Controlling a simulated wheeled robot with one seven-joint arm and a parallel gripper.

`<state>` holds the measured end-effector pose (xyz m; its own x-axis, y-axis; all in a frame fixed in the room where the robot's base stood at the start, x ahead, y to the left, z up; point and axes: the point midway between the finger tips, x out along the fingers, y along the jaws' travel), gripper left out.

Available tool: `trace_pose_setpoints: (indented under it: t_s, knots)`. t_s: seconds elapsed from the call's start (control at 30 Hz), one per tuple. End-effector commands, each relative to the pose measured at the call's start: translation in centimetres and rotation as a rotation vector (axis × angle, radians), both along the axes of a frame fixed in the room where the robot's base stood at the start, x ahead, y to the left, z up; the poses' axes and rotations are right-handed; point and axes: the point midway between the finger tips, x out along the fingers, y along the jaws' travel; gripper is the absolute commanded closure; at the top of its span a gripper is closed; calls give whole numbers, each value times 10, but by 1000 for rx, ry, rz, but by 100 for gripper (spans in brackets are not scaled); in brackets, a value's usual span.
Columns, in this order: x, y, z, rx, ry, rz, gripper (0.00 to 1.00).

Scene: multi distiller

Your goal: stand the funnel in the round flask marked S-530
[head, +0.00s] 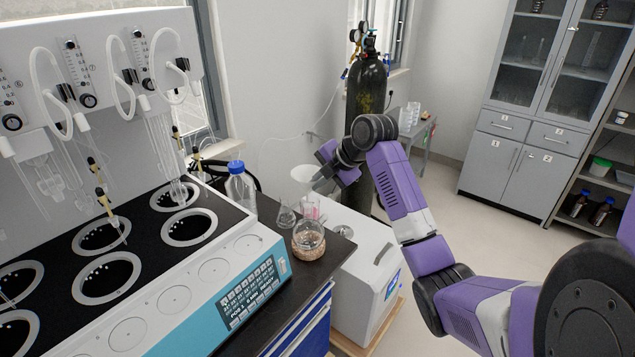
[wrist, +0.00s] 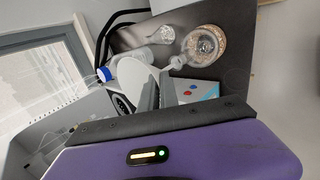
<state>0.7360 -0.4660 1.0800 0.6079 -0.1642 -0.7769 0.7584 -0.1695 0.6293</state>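A white funnel (head: 303,173) is at the end of my gripper (head: 322,182), held in the air above the dark bench; it also shows in the wrist view (wrist: 135,77) against the grey fingers. My gripper appears shut on it, though the contact is partly hidden. A round clear flask (head: 308,236) sits on a cork-coloured ring at the bench's front right corner; it also shows in the wrist view (wrist: 203,46). The funnel is apart from this flask, farther back and higher. No S-530 mark is readable.
A blue-capped bottle (head: 240,188) stands farther left. The distiller (head: 190,285) fills the left. A white box unit (head: 365,265) is right of the bench.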

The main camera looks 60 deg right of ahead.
Motion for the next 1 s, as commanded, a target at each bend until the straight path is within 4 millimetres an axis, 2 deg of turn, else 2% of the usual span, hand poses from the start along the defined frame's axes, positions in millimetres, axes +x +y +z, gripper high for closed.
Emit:
trace_pose_setpoints:
  t_s: [1.0]
  knots:
    - [0, 0, -7, 0, 0, 0, 100]
